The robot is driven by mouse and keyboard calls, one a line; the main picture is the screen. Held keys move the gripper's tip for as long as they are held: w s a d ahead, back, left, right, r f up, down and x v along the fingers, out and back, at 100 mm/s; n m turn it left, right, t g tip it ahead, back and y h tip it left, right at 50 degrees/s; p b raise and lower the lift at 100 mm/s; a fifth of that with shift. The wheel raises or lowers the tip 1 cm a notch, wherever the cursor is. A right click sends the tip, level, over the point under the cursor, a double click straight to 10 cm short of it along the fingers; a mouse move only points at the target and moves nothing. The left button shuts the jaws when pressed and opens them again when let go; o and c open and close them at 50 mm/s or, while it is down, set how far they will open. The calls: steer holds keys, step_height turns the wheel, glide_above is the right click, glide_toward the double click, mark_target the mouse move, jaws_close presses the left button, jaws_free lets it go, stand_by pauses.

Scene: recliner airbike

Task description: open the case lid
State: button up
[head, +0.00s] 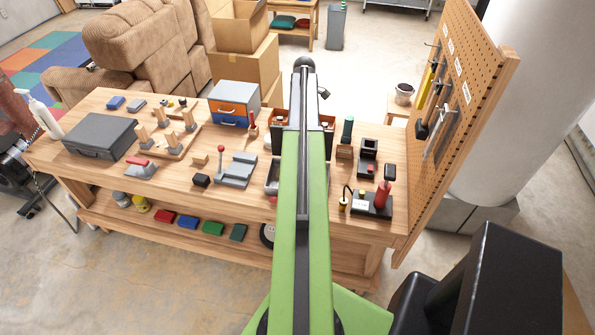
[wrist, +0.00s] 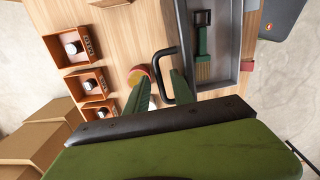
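The grey case (head: 100,136) lies at the left end of the wooden workbench in the head view. Its lid is down, and a handle shows on its front side. My arm reaches straight out over the middle of the bench, well to the right of that case. In the head view the arm hides my fingertips. In the wrist view my gripper (wrist: 158,80) has its two green fingers apart. A black bar handle (wrist: 165,60) shows close to the right finger, beside a grey open tray (wrist: 230,74). I cannot tell whether the finger touches it.
Orange bins (wrist: 72,85) stand left in the wrist view. Wooden posts (head: 165,117), a red-knobbed grey fixture (head: 236,170) and a drawer box (head: 234,100) stand between case and arm. A pegboard (head: 465,100) rises at the right.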

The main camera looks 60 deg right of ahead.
steer(key=shift+r+p, duration=2.8)
steer(key=shift+r, duration=0.25)
steer(key=shift+f, duration=0.1)
